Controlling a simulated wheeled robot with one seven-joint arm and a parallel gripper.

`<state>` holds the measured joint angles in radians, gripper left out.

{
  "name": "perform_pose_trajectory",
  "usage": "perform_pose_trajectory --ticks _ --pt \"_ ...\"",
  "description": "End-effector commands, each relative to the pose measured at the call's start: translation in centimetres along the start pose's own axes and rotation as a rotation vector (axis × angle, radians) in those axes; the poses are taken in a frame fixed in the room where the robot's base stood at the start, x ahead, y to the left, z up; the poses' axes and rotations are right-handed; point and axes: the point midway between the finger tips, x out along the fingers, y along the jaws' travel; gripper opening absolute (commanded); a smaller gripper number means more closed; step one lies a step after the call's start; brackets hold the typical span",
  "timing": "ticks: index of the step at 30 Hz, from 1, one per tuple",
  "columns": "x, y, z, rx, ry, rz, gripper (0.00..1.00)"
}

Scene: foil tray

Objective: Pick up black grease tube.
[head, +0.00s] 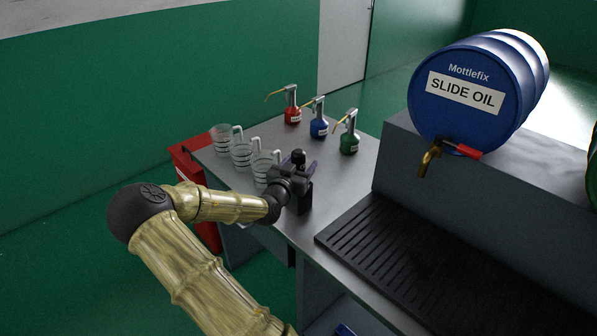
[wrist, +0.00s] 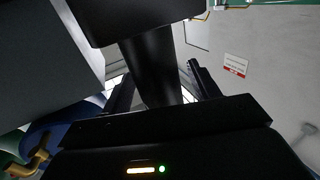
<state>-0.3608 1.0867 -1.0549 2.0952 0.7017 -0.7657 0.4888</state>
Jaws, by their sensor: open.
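The black grease tube (wrist: 152,68) shows in the wrist view as a dark cylinder between the two fingers of my gripper (wrist: 160,88), with a wider dark part at its upper end. The jaws are open around it; I cannot tell whether either finger touches it. In the head view my gripper (head: 298,186) is over the metal bench, right of the measuring jugs. A dark upright shape shows there at the gripper, but I cannot separate the tube from the gripper's own parts.
Several clear jugs (head: 241,155) stand left of my gripper on the bench (head: 330,184). Red, blue (head: 319,128) and green (head: 349,143) oil cans stand behind. A black slotted drip tray (head: 372,243) and a blue slide oil barrel (head: 470,95) are to the right.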

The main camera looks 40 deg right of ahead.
Motion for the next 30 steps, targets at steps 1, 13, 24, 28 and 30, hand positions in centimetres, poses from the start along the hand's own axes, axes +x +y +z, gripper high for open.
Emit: perform_pose_trajectory --ticks 1,13,24,28,30 --pt "0.58 0.01 -0.03 -0.002 0.001 0.0 0.61" --pt "0.96 -0.02 0.05 -0.001 -0.001 -0.001 0.61" --pt "0.95 -0.02 0.05 -0.001 -0.001 -0.001 0.25" --pt "0.97 -0.02 -0.05 0.0 0.001 -0.001 0.08" --pt "0.97 -0.02 -0.05 0.0 0.001 -0.001 0.08"
